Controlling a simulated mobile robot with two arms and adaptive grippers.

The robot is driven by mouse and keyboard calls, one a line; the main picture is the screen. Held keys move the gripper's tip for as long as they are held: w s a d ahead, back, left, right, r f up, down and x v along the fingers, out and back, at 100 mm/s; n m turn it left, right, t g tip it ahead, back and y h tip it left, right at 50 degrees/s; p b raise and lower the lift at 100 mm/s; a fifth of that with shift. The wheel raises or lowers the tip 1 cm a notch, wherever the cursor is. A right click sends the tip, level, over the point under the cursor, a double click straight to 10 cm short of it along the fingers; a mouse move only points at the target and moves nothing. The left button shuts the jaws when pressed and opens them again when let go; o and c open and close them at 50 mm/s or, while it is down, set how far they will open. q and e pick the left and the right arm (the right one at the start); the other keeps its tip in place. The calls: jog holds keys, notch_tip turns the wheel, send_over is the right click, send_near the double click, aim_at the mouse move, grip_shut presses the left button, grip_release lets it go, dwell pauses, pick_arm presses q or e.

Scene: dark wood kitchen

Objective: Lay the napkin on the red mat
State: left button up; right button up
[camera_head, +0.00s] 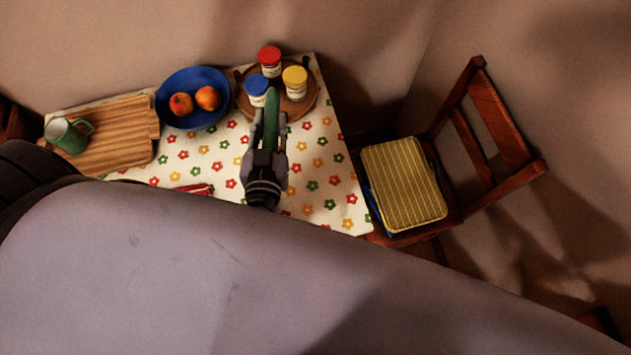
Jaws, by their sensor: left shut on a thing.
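My left gripper (270,127) is over the flower-patterned tablecloth, its fingers pointing to the back of the table. It is shut on a narrow green thing, which looks like the folded or rolled napkin (272,104). The far end of the napkin reaches in front of the round wooden board; I cannot tell its height above the table. A small strip of red (196,188) shows at the edge of my arm, left of the gripper. It looks like part of the red mat, with the rest hidden by my arm. My right gripper is not in view.
A round board (299,112) holds red, blue and yellow-lidded jars. A blue bowl (181,121) holds two orange fruits. A green mug (68,136) stands on a wooden board (118,158). A chair with a yellow striped cushion (403,184) stands right. The cloth's right part is clear.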

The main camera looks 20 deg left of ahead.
pick_arm(q)
jog(key=s+d+f+n+g+y+p, duration=0.2)
jog(key=d+p, duration=0.5)
jog(key=d, duration=0.4)
jog(key=shift+s+d+n+y+p, duration=0.15)
jog(key=shift+s+n+y+p, duration=0.25)
jog(key=shift+s+y, duration=0.5)
notch_tip(320, 180, down, 16)
jog(key=b, duration=1.7)
jog(key=shift+r, duration=0.15)
notch_tip(320, 180, down, 4)
jog(key=b, duration=0.4)
jog(key=shift+r, duration=0.1)
